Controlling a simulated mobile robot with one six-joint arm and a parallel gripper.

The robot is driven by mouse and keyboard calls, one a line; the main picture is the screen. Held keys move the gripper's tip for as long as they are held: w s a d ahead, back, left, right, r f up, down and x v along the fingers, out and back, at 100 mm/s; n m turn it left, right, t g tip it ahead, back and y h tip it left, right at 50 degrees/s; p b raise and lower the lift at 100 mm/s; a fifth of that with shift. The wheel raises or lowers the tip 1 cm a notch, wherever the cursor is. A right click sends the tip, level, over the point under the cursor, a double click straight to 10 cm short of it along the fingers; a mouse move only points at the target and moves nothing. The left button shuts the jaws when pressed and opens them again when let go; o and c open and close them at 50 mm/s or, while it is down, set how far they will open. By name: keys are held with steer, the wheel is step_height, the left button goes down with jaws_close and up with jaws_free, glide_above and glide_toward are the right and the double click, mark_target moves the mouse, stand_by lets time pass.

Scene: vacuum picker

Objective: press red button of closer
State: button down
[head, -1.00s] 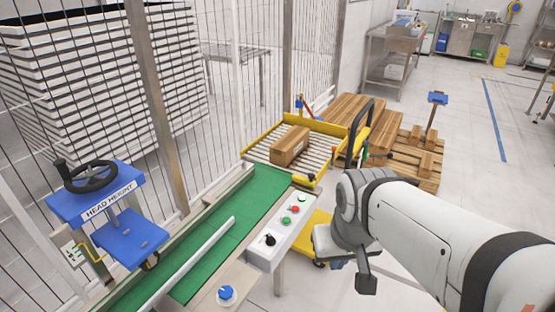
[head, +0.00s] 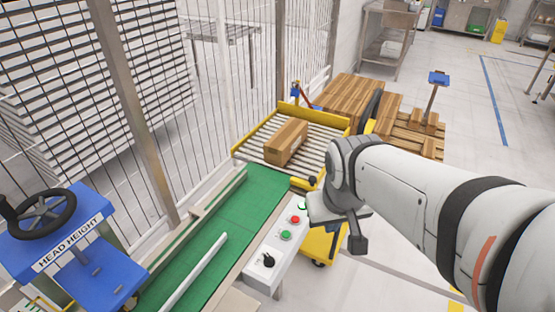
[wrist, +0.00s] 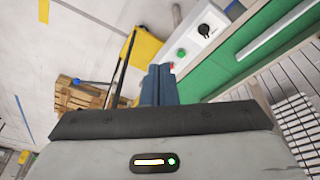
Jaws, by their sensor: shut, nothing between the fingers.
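The closer's control panel (head: 275,250) sits beside the green belt (head: 225,225). Its red button (head: 295,219) is near the far end, with a green button (head: 286,235) on the near side and a black knob (head: 268,261) closer to me. Another green button shows partly beyond the red one, beside my arm's end. In the wrist view my gripper (wrist: 158,70) is shut and empty, its bluish fingers side by side. A sliver of the red button (wrist: 171,65) shows right beside the fingertips; I cannot tell whether they touch. In the head view the fingers are hidden.
A cardboard box (head: 286,142) lies on the yellow-framed roller table (head: 258,137) beyond the belt. A blue head height unit with a black handwheel (head: 42,215) stands at the left. A wire fence (head: 150,130) runs behind the belt. Open floor lies at the right.

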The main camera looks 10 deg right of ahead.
steer(key=w+d+f+n+t+h+b, duration=0.1)
steer(key=w+d+f+n, duration=0.15)
steer(key=w, duration=0.35)
steer(key=w+d+f+n+t+h, duration=0.1)
steer(key=w+d+t, duration=0.15)
steer(key=w, duration=0.35)
steer(key=n+y+b, duration=0.2)
steer(key=n+y, duration=0.6)
steer(key=n, duration=0.4)
glide_above(298, 221)
step_height(298, 221, down, 15)
steer(key=shift+t, duration=0.45)
steer(key=shift+f, duration=0.15)
step_height(298, 221, down, 7)
steer(key=b, duration=0.8)
steer(key=shift+d+f, duration=0.1)
steer(key=shift+f, duration=0.05)
steer(key=shift+f+b, duration=0.3)
steer(key=shift+f, duration=0.25)
steer(key=shift+f, duration=0.1)
